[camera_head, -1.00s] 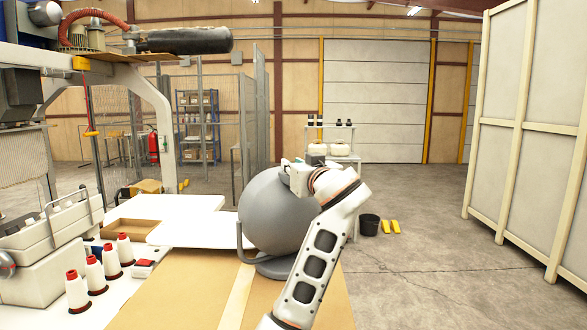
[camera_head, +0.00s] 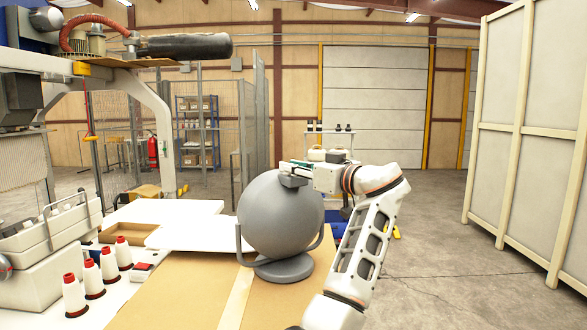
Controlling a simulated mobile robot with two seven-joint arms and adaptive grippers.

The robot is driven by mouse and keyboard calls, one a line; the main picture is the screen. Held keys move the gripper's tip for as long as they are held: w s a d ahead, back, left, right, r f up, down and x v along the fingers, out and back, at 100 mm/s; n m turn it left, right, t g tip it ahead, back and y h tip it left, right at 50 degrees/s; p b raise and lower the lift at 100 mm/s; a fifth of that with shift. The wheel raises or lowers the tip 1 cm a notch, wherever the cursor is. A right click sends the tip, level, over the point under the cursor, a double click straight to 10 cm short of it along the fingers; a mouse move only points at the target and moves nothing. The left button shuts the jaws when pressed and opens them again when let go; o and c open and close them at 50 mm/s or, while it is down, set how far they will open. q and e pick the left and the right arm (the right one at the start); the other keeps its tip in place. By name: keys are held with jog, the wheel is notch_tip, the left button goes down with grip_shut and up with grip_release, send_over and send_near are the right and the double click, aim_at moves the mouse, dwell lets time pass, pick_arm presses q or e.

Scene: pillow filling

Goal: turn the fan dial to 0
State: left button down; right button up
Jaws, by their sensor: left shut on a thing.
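The fan is a round grey body (camera_head: 275,218) in a grey yoke on a round foot (camera_head: 284,268), standing upright on the brown board. My left gripper (camera_head: 291,174) reaches in from the right at the upper right of the fan body, with its dark fingers against it. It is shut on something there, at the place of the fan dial. The dial is hidden by the fingers, and its setting cannot be read. My right gripper is not in view.
Several red-topped white cones (camera_head: 92,278) stand on the white table at the left, near a brown open tray (camera_head: 121,233). White sheets (camera_head: 187,229) lie behind the board. A tall panelled wall (camera_head: 520,140) stands at the right. The floor right of my arm is clear.

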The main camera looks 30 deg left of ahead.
pick_arm(q)
jog(key=c, duration=1.9)
grip_release()
notch_tip(320, 180, up, 10)
